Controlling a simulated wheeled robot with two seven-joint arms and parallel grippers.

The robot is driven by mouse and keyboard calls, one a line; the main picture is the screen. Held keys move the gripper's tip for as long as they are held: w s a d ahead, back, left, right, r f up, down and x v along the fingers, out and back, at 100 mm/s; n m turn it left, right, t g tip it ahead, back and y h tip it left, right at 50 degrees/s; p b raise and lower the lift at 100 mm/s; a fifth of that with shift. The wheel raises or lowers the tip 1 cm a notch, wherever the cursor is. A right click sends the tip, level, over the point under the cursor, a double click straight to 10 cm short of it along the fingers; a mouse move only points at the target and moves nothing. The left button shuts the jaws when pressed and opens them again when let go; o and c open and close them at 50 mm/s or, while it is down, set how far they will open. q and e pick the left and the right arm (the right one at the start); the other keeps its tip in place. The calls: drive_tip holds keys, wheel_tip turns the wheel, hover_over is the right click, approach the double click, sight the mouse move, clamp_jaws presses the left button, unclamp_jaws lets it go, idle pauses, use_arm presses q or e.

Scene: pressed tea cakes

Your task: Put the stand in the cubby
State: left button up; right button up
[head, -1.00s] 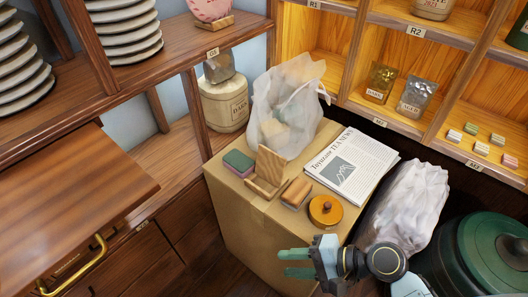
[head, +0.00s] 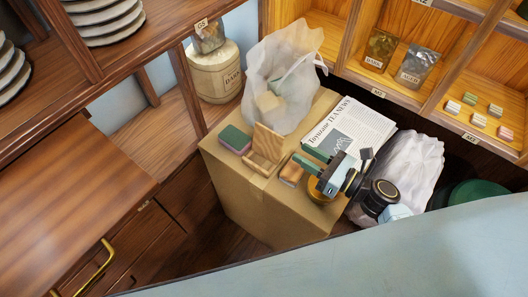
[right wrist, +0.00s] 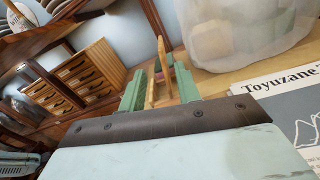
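The wooden stand (head: 266,150), a small upright back with a ledge, sits on the cardboard box (head: 245,207). In the right wrist view the stand (right wrist: 160,72) shows ahead, between the lines of my green fingers. My right gripper (head: 299,153) is open and empty, just right of the stand in the head view, above a brown block and a round wooden lid. It also shows in the right wrist view (right wrist: 160,88). Open cubbies, such as the lit one (head: 378,88) with two pouches, line the wall. I cannot tell which cubby is meant. My left gripper is not in view.
A green-and-purple sponge-like block (head: 235,139) sits left of the stand. A translucent bag (head: 282,75) stands behind it, and a newspaper (head: 350,130) lies to the right. A white sack (head: 412,170) stands beside the box. A cream tin (head: 214,75) fills part of the left shelf.

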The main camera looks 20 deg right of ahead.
sight(270, 130)
drive_tip(key=x, duration=0.6)
drive_tip(key=shift+w+a+r, duration=0.1)
drive_tip(key=shift+w+a, duration=0.05)
drive_tip(key=shift+w, duration=0.05)
drive_tip(key=x, duration=0.4)
drive_tip(key=shift+w+r, duration=0.2)
drive_tip(key=shift+w+a, duration=0.2)
drive_tip(key=shift+w, duration=0.15)
drive_tip(key=c, duration=0.6)
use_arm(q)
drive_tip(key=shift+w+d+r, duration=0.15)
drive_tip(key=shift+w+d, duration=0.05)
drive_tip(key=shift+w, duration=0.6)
use_arm(e)
clamp_jaws()
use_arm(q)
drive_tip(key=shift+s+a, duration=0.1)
